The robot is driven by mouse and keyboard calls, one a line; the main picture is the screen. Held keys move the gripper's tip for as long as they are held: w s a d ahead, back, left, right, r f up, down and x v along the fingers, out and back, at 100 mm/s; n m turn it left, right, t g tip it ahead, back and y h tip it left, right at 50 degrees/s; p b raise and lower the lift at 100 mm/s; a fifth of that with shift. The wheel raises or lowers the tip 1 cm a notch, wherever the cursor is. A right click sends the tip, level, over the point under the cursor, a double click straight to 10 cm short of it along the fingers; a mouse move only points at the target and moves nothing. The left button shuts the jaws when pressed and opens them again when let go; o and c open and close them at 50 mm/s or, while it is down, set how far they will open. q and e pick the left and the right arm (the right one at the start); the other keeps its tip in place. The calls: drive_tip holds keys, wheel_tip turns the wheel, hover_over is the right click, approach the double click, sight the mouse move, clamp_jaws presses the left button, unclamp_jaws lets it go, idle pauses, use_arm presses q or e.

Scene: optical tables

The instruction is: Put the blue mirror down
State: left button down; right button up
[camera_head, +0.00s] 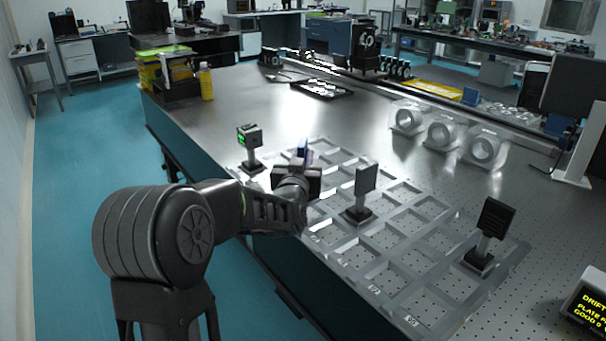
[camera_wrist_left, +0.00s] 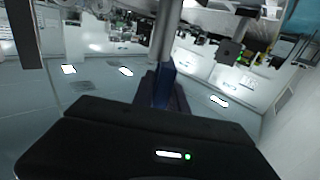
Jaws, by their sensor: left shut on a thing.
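The blue mirror (camera_head: 303,150) shows as a small blue piece just above my left gripper (camera_head: 298,176) in the head view; the gripper and arm hide the rest. The left wrist view shows a dark blue part (camera_wrist_left: 163,88) between the jaws of my left gripper (camera_wrist_left: 160,100), with a grey post beyond it. The gripper is shut on the mirror, over the left part of the grey compartment grid (camera_head: 408,292) on the table. I cannot tell whether the mirror touches the grid. My right gripper is not in view.
A green-lit mount (camera_head: 250,137) stands left of the gripper. Several clear ring holders (camera_head: 443,133) stand behind. Many grid compartments are empty.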

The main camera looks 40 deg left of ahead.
use_arm(q)
drive_tip(key=shift+f+b, duration=0.4)
drive_tip(key=shift+f, duration=1.8)
drive_tip(key=shift+f, duration=0.15)
drive_tip(key=c, duration=1.3)
unclamp_jaws()
drive_tip(key=v, duration=0.8)
drive_tip(key=shift+w+f, duration=0.1)
drive_tip(key=shift+o, duration=0.5)
